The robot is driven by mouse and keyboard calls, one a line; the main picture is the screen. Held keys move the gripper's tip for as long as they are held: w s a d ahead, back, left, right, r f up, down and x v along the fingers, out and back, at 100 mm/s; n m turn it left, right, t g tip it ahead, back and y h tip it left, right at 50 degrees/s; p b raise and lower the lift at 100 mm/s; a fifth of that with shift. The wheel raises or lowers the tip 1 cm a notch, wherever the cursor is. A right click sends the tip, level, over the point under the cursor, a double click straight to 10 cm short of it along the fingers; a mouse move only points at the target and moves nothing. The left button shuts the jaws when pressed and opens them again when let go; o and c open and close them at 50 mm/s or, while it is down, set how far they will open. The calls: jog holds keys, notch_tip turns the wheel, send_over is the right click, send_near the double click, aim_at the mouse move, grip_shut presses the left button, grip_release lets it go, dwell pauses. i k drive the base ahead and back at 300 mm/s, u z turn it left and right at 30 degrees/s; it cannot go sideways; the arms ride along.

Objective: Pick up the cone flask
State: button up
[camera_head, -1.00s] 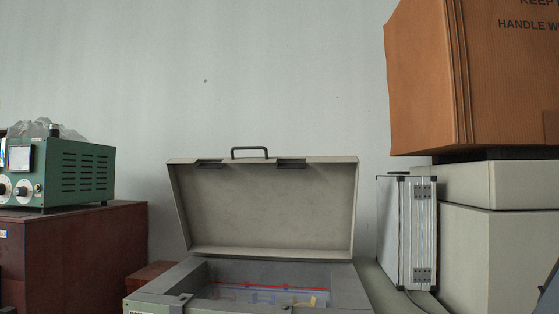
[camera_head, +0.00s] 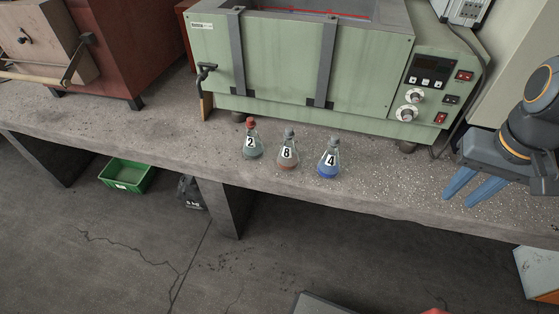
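Three cone flasks stand upright in a row on the concrete bench (camera_head: 400,196), in front of a green machine. The left flask (camera_head: 252,147) is labelled 2 and has a red stopper and greenish-grey contents. The middle flask (camera_head: 288,155) is labelled 8, with a grey stopper and reddish-brown contents. The right flask (camera_head: 328,165) is labelled 4, with a grey stopper and blue contents. My gripper (camera_head: 464,196) is at the right, over the bench, apart from the flasks. Its two blue fingers are spread with nothing between them.
The green machine (camera_head: 300,62) with a control panel (camera_head: 432,86) stands close behind the flasks. A reddish-brown cabinet (camera_head: 120,60) stands on the bench at left. A green crate (camera_head: 127,175) is on the floor below. The bench between the flasks and my gripper is clear.

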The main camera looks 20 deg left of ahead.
aim_at(288, 160)
jog(key=z, duration=0.1)
jog(key=k, duration=0.15)
jog(key=u, duration=0.85)
jog(key=i, duration=0.4)
jog(key=u, duration=2.5)
jog(key=k, duration=0.45)
jog(key=z, duration=1.15)
jog(key=i, duration=0.5)
jog(key=z, duration=0.05)
